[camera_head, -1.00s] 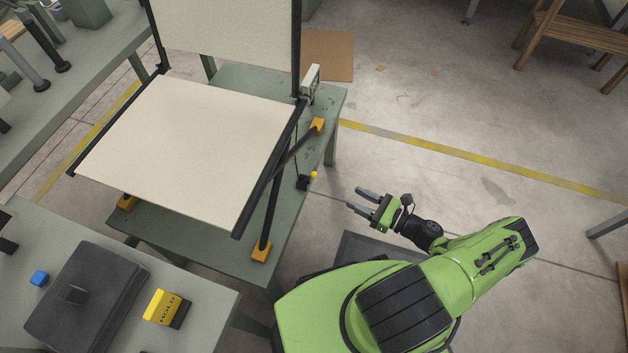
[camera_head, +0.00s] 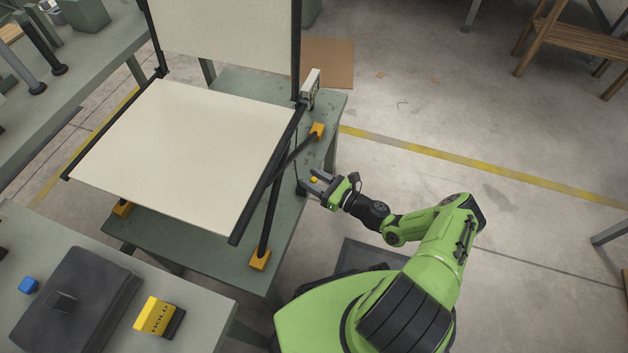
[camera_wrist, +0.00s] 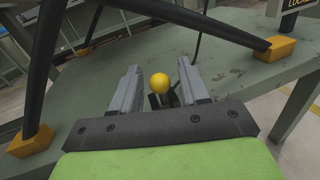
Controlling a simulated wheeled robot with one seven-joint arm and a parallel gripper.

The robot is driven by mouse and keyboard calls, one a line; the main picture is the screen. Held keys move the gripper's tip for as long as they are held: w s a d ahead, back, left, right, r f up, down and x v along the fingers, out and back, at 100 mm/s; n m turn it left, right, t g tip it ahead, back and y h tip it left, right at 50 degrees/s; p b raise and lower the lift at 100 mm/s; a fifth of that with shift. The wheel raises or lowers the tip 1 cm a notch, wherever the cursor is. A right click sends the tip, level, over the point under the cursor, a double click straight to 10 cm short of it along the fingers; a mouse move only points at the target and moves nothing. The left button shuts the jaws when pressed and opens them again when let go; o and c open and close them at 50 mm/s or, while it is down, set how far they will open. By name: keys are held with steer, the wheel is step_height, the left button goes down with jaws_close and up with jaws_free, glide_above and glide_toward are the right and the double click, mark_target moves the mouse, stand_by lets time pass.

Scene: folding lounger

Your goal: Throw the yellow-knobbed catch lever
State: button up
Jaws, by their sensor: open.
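The catch lever's yellow knob (camera_head: 314,180) shows at the right edge of the green table, beside the lounger's seat panel (camera_head: 190,150). My gripper (camera_head: 314,181) is open around it. In the wrist view the yellow knob (camera_wrist: 160,83) sits between the two grey fingers of my gripper (camera_wrist: 158,90), with a gap on each side. A dark lever stem (camera_wrist: 163,99) shows below the knob; its lower part is hidden behind my gripper's palm. The lounger's black frame struts stand left of the lever, on orange blocks.
An orange block (camera_wrist: 274,48) and a black strut (camera_wrist: 200,20) lie beyond my fingers, and another strut (camera_wrist: 42,70) stands at left. A small grey box (camera_head: 310,88) is on the far table corner.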

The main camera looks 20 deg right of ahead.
steer(key=shift+c, duration=0.2)
jaws_close()
